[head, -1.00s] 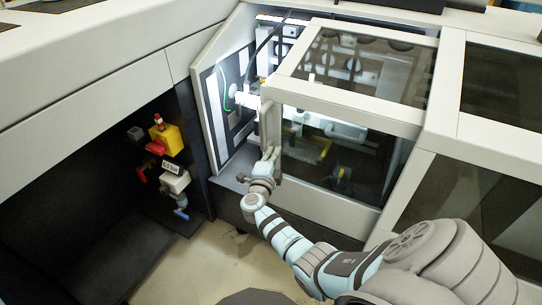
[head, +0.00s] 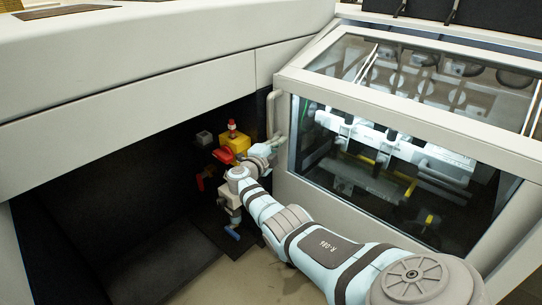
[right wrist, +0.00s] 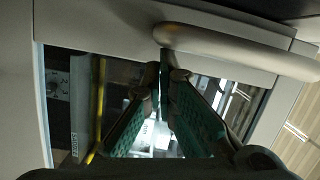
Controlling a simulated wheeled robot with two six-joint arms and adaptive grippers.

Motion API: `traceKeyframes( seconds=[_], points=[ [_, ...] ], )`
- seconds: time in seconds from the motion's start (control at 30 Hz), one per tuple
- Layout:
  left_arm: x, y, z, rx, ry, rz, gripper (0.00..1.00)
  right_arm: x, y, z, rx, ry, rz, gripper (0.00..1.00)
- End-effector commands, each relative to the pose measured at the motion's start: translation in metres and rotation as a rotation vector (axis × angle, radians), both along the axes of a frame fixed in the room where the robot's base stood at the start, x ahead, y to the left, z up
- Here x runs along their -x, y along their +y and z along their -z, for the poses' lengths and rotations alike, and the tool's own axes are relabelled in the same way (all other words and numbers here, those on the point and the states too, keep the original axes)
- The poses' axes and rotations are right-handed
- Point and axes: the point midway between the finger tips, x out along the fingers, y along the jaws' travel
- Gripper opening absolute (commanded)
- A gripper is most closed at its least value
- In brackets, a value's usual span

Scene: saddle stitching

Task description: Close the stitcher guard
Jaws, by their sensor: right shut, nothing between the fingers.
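The stitcher guard (head: 400,110) is a pale-framed, windowed cover on the machine at the right. Its left edge meets the body panel beside the dark recess, with no open gap visible there. The upright handle (head: 271,114) is on its left edge; in the right wrist view the handle (right wrist: 235,47) runs across the top right. My right gripper (head: 278,144) is shut and empty, with its fingertips just beside the handle's lower end. In the right wrist view its green-padded fingers (right wrist: 163,62) come together near the handle's end; I cannot tell whether they touch it. My left gripper is not in view.
A dark recess left of the guard holds a yellow box (head: 234,142) with a red knob and a valve unit with a blue handle (head: 232,233). My right arm crosses in front of the guard's lower part. Pale floor (head: 240,278) is free below.

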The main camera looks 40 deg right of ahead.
Motion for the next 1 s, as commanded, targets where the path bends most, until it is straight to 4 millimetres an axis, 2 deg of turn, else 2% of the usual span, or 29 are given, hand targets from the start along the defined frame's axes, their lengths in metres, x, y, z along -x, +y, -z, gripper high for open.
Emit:
traceKeyframes(
  seconds=[0.2, 0.57, 0.67, 0.8, 1.0],
  points=[
    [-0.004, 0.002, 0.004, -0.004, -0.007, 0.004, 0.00, 0.000, -0.006, -0.001, 0.001, -0.001, 0.011, 0.00],
    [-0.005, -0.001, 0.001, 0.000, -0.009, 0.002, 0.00, -0.002, -0.002, -0.003, 0.000, -0.001, 0.006, 0.00],
    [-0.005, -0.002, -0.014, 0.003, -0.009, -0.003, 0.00, -0.002, 0.013, -0.007, 0.000, 0.001, 0.002, 0.00],
    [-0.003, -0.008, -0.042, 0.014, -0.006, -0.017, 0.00, 0.002, 0.050, -0.012, -0.003, 0.002, -0.007, 0.00],
    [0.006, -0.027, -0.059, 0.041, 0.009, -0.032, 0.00, 0.010, 0.092, -0.010, 0.000, 0.000, -0.007, 0.00]
  ],
)
